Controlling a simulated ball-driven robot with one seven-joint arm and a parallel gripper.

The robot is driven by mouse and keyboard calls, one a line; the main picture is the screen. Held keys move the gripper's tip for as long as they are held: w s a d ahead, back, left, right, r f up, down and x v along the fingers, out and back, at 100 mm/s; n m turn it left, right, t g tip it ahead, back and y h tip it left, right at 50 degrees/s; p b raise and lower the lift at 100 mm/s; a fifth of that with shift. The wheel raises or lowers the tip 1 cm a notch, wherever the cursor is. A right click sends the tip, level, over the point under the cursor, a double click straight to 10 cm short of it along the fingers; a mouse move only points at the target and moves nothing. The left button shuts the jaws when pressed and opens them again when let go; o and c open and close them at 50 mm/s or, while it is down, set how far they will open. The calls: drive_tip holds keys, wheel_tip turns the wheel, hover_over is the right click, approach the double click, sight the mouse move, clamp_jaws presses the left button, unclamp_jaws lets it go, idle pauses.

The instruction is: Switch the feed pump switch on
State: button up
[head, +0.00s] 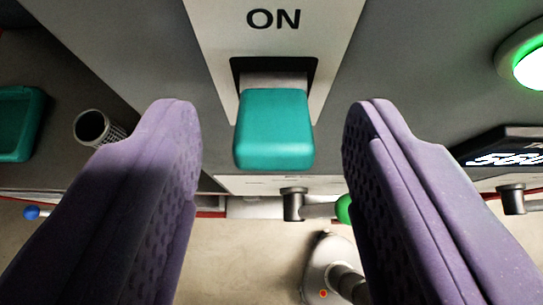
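The feed pump switch has a teal block-shaped handle (274,130) that sticks out of a dark slot in a white plate (220,25). The plate reads "ON" above the slot. My gripper (273,125) is open, with a purple finger on each side of the handle. There is a clear gap between each finger and the handle, and nothing is held. The lower end of the slot is hidden behind the handle.
A lit green lamp (528,68) and a dark numeric display (502,150) are at the right. A teal tray (18,122) and a perforated cylinder (95,127) are at the left.

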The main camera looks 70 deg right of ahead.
drive_tip(key=v, duration=0.7)
drive_tip(key=shift+a+r, duration=0.2)
drive_tip(key=shift+a, duration=0.05)
drive_tip(key=shift+s, duration=0.1)
